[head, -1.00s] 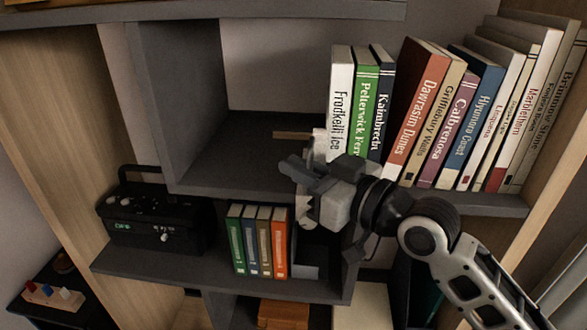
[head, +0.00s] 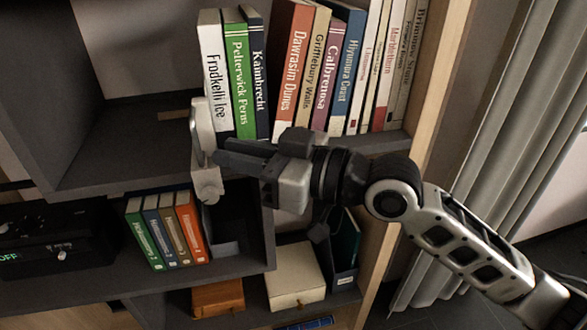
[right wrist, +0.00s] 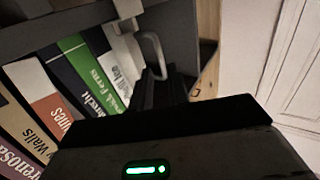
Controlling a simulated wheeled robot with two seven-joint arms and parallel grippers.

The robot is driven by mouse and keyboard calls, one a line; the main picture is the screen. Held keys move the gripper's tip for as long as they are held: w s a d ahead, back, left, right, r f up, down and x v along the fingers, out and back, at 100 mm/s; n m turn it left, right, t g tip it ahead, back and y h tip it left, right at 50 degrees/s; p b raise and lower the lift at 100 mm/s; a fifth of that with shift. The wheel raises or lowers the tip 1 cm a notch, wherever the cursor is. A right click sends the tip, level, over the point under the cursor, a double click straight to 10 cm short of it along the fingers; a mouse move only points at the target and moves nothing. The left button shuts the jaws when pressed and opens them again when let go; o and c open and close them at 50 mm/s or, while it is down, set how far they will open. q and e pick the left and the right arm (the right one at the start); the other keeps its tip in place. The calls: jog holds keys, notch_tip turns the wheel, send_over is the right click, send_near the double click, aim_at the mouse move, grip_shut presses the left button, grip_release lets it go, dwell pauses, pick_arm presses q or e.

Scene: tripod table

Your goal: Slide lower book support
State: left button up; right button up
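A pale book support (head: 203,148) stands at the shelf's front edge, left of the white "Frodkelli Ice" book (head: 215,75). It also shows in the right wrist view (right wrist: 129,10), with a loop handle (right wrist: 158,45) in front of the fingertips. I cannot tell whether this is the lower support. My right gripper (head: 220,153) reaches in from the right, its dark fingers at the support. In the right wrist view the fingers (right wrist: 160,88) are close together by the handle; whether they grip it is unclear. My left gripper is out of view.
Books stand in a row on this shelf, including a green one (head: 236,75). Below are several smaller books (head: 165,230) beside an open dark compartment (head: 235,220), and a cream box (head: 295,275). A black radio (head: 50,240) stands left. The shelf left of the support is largely clear.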

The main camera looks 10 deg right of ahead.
jog(key=b+v, duration=0.1)
jog(key=v, duration=0.6)
jog(key=shift+s+d+b, duration=0.15)
jog(key=shift+d+b, duration=0.15)
jog(key=shift+b, duration=0.1)
notch_tip(320, 180, down, 17)
jog(key=d+m+t+h, duration=0.2)
jog(key=m+t+h, duration=0.25)
jog(key=m, duration=0.25)
jog(key=s+d+f+m+g+h, duration=0.1)
jog(key=s+d+f+h, duration=0.2)
jog(key=f, duration=0.5)
jog(key=s+d+f+m+g+h, duration=0.1)
jog(key=s+d+f+h, duration=0.3)
jog(key=f, duration=0.4)
jog(key=s+m+h, duration=0.1)
jog(key=s, duration=0.1)
jog(key=shift+s+f+p, duration=0.35)
jog(key=shift+s+p, duration=0.05)
